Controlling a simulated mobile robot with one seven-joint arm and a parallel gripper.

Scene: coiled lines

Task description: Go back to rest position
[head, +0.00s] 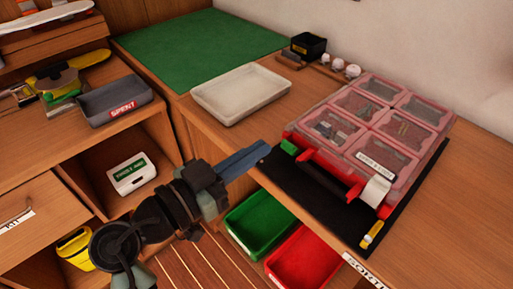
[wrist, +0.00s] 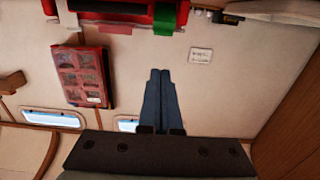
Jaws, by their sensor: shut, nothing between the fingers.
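My gripper (head: 264,149) reaches in over the front edge of the wooden worktop, left of the red organizer case. Its two blue fingers lie together, with nothing between them. In the wrist view the closed fingers (wrist: 160,72) point up the picture from the dark gripper body. The red organizer case (head: 376,128), with clear lids over several compartments, lies on a black mat (head: 297,192). The fingertips appear close to the case's green latch (head: 290,147), but I cannot tell the exact gap.
A cream tray (head: 240,92) and a green mat (head: 200,45) lie behind my gripper. A grey bin (head: 115,101) stands on the left counter. Green (head: 260,222) and red (head: 303,258) bins sit below the worktop. The wrist view shows a red compartment case (wrist: 83,76) against a pale wall.

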